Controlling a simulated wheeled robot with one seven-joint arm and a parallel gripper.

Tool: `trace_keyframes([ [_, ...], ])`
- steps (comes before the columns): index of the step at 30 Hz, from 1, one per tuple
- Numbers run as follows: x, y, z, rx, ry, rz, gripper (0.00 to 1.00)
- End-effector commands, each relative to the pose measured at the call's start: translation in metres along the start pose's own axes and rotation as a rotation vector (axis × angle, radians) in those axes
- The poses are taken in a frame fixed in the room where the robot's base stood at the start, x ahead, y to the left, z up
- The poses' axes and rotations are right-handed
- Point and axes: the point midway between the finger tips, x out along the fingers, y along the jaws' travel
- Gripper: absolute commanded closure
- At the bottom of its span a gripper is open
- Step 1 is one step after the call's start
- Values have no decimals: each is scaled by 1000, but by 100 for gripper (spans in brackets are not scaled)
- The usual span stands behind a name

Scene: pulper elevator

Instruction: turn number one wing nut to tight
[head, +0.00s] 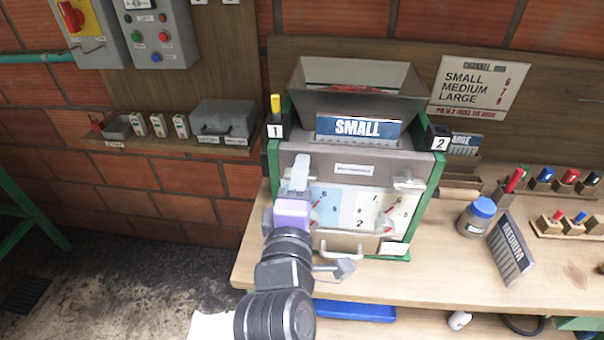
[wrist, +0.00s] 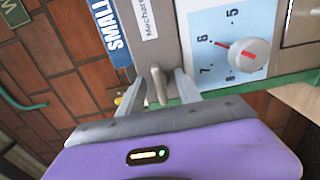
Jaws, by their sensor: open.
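The number one wing nut (wrist: 158,86) is a grey metal piece on the machine's front, below the SMALL sign (head: 358,128), on the side of the black "1" label (head: 275,131). In the wrist view it stands between the two grey fingers of my gripper (wrist: 161,78), which is open around it with gaps showing. Whether a finger touches it cannot be told. In the head view my purple gripper (head: 297,180) covers this nut. The second wing nut (head: 408,183) is at the right of the front, below the "2" label (head: 440,143).
Two dials lie below the nuts: a blue one (head: 326,203), whose knob (wrist: 249,55) sits close beside my fingers, and a cream one (head: 378,210). A handle (head: 341,250) sticks out below. A jar (head: 477,217) and MEDIUM sign (head: 510,248) stand on the bench at right.

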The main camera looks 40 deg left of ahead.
Motion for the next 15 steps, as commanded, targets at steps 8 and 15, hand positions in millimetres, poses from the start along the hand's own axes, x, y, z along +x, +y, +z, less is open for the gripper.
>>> trace_keyframes([
  [8,3,0,0,1,0,0,59],
  [15,3,0,0,1,0,0,100],
])
